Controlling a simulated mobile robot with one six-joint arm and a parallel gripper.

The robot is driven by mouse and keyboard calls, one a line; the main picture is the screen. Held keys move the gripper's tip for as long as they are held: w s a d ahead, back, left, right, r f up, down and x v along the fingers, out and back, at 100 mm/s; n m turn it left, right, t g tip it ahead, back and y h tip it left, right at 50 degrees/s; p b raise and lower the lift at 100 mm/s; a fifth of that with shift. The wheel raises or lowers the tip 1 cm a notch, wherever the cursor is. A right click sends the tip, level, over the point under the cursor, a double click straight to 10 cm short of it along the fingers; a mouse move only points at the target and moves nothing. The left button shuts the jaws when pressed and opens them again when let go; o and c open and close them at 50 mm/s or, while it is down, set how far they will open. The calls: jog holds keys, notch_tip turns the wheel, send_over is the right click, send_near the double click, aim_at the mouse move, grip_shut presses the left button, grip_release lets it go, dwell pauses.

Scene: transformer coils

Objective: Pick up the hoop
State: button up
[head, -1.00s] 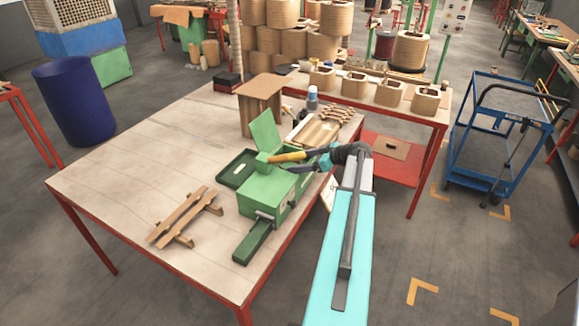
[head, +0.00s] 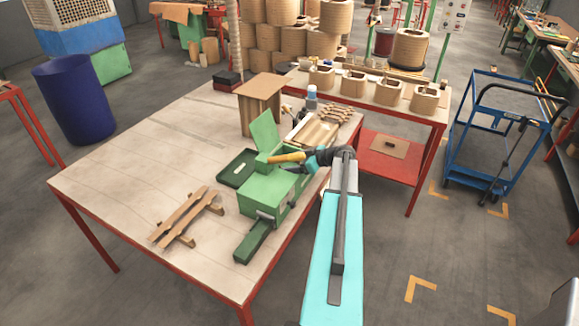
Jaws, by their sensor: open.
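I cannot pick out a hoop for certain in the head view. My gripper (head: 309,163) is small at the end of my arm, over the right edge of the wooden-topped table (head: 120,170). It is open, beside the green box-like machine (head: 268,190) and close to a yellow-orange handle (head: 287,157). The fingertips are partly hidden by my own wrist, and I cannot tell whether they touch anything.
A dark green tray (head: 238,168) and a wooden rack (head: 184,216) lie left of the machine. A wooden box (head: 262,103) stands behind it. Several wound coils (head: 354,84) stand on the back table. A blue trolley (head: 503,130) is at right. The table's left part is clear.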

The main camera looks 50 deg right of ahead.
jog(key=c, duration=0.7)
jog(key=shift+r, duration=0.1)
jog(key=shift+r+b, duration=1.75)
jog(key=shift+r, duration=3.2)
